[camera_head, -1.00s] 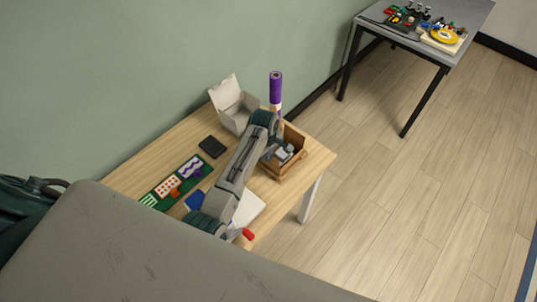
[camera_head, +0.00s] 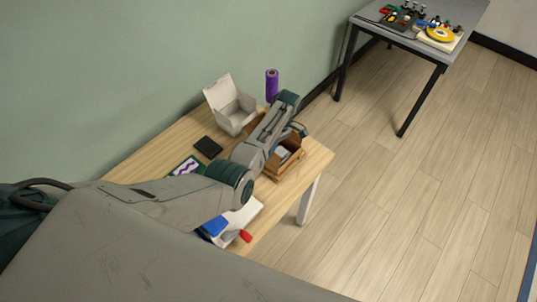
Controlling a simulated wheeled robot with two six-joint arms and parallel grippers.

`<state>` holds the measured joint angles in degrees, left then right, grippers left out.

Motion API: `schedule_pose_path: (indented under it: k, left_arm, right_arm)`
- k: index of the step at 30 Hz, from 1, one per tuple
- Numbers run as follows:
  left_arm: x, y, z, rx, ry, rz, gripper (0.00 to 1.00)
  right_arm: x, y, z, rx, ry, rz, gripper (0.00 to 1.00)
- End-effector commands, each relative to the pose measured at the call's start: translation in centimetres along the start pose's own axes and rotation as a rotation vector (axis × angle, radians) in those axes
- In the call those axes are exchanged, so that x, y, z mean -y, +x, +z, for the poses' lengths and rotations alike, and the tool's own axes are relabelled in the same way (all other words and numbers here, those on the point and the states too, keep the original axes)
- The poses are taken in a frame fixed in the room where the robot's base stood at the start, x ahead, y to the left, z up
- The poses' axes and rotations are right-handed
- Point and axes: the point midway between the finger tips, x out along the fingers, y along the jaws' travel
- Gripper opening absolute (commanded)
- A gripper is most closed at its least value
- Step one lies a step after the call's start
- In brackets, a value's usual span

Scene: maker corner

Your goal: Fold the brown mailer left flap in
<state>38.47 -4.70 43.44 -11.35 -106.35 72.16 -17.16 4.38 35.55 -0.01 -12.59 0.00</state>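The brown mailer (camera_head: 288,168) is an open box at the right end of the wooden table. Its front wall shows, and something grey is visible at its opening. My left arm comes in from the left, bends over the table and reaches the far side of the mailer. The wrist end of that arm is beside the mailer's far edge. Its fingertips are not clearly visible, so I cannot tell whether they touch a flap. The arm hides the mailer's left side and left flap. My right gripper is not in view.
A white open carton (camera_head: 235,112) and a purple roll (camera_head: 271,86) stand behind the mailer. A black item (camera_head: 208,147), a green mat (camera_head: 180,168), a blue item (camera_head: 214,226) and a red-tipped item (camera_head: 246,236) lie on the table (camera_head: 150,150). A grey table (camera_head: 400,38) stands farther back.

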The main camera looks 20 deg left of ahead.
Motion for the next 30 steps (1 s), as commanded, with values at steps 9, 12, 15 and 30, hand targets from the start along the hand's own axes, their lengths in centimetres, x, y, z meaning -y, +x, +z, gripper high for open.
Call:
schedule_pose_path:
  k: [9, 12, 15, 30]
  left_arm:
    - [-0.43, 0.05, -0.02, -0.001, 0.0, -0.08, 0.0]
    - [-0.41, 0.01, -0.01, -0.001, 0.0, -0.085, 0.0]
    - [-0.39, -0.01, -0.01, 0.0, 0.0, -0.086, 0.0]
    - [-0.38, 0.01, -0.01, 0.0, 0.0, -0.085, 0.24]
  right_arm:
    - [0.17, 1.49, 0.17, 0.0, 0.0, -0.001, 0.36]
    - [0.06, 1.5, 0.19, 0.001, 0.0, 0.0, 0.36]
    - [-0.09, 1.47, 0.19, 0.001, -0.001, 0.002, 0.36]
    - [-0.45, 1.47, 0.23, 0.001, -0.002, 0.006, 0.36]
